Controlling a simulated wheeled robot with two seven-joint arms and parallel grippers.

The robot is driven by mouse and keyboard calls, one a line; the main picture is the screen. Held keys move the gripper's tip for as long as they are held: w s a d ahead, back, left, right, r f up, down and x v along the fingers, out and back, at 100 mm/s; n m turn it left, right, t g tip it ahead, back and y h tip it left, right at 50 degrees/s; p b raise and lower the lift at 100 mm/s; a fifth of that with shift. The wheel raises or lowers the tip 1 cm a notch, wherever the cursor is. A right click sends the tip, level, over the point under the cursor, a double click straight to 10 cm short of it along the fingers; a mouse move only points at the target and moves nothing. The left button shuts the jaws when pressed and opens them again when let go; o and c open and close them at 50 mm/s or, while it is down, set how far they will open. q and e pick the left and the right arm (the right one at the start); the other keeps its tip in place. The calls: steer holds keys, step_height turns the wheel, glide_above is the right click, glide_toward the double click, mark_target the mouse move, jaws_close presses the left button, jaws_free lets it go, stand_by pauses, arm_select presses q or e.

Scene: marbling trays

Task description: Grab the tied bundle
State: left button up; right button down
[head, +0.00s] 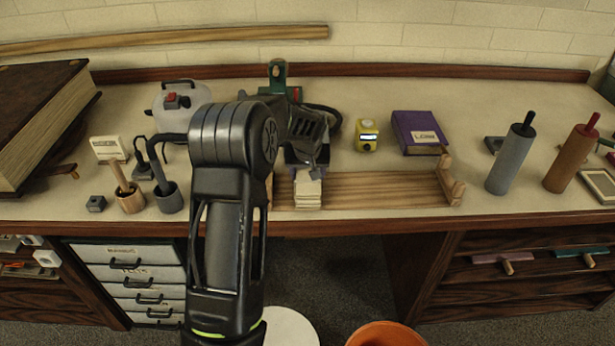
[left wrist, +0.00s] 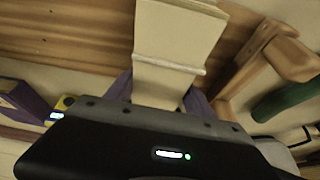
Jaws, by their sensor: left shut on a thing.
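The tied bundle (head: 308,192) is a cream-coloured stack with a band around it. It is over the left end of a wooden rack (head: 390,190) at the front of the bench. My left gripper (head: 308,165) is shut on the bundle's far part, its arm reaching across from the front. In the left wrist view the bundle (left wrist: 180,35) runs out from the gripper (left wrist: 160,108), with the cord around it. I cannot tell whether the bundle touches the rack. My right gripper is not in view.
A purple book (head: 420,132) and a yellow device (head: 367,134) stand behind the rack. A grey roller (head: 511,158) and a brown roller (head: 571,160) stand at right. Wooden and grey pots with tools (head: 130,201) are at left. An orange bucket (head: 386,335) is below the bench edge.

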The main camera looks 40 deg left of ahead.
arm_select(q)
jaws_close()
step_height(320, 180, up, 10)
steer(key=shift+r+b, duration=0.1)
steer(key=shift+b, duration=0.35)
stand_by(0.8)
